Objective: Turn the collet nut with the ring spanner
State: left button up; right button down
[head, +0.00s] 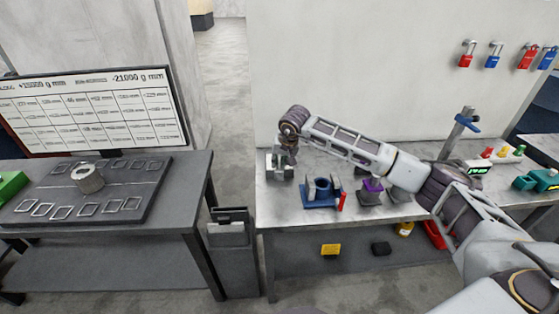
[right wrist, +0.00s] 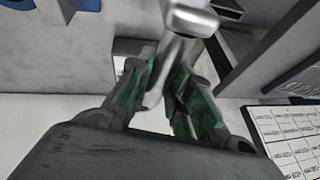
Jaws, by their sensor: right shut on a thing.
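My right arm reaches left across the light bench, and my right gripper (head: 287,150) is at its left end, beside and over a small grey metal fixture (head: 275,170). In the right wrist view the green-padded fingers (right wrist: 168,92) are shut on a silver metal bar, which looks like the ring spanner (right wrist: 190,24). Its thicker end is cut off by the top of the frame. I cannot make out the collet nut for certain, nor whether the spanner touches it. My left gripper is not in view.
A blue fixture (head: 322,193) with a red part and a grey block with a purple part (head: 372,190) stand right of the gripper. A dark bench (head: 185,190) holds a tray with a metal ring (head: 88,180). A gap separates the benches.

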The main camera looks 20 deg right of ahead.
jog(key=shift+f+b, duration=0.85)
jog(key=shift+f, duration=0.25)
dwell(1.5)
jog(key=shift+w+a, duration=0.1)
jog(key=shift+w+a+m+h+b, duration=0.2)
jog(key=shift+a+m, duration=0.25)
jog(key=shift+m, duration=0.1)
jog(key=shift+w+a+m+h+b, duration=0.2)
jog(key=shift+a+m, duration=0.25)
jog(key=shift+m, duration=0.1)
jog(key=shift+w+a+m+h+b, duration=0.4)
jog(key=shift+w+a+m+h, duration=0.15)
jog(key=shift+a+m, duration=0.4)
jog(key=shift+w, duration=0.1)
dwell(0.3)
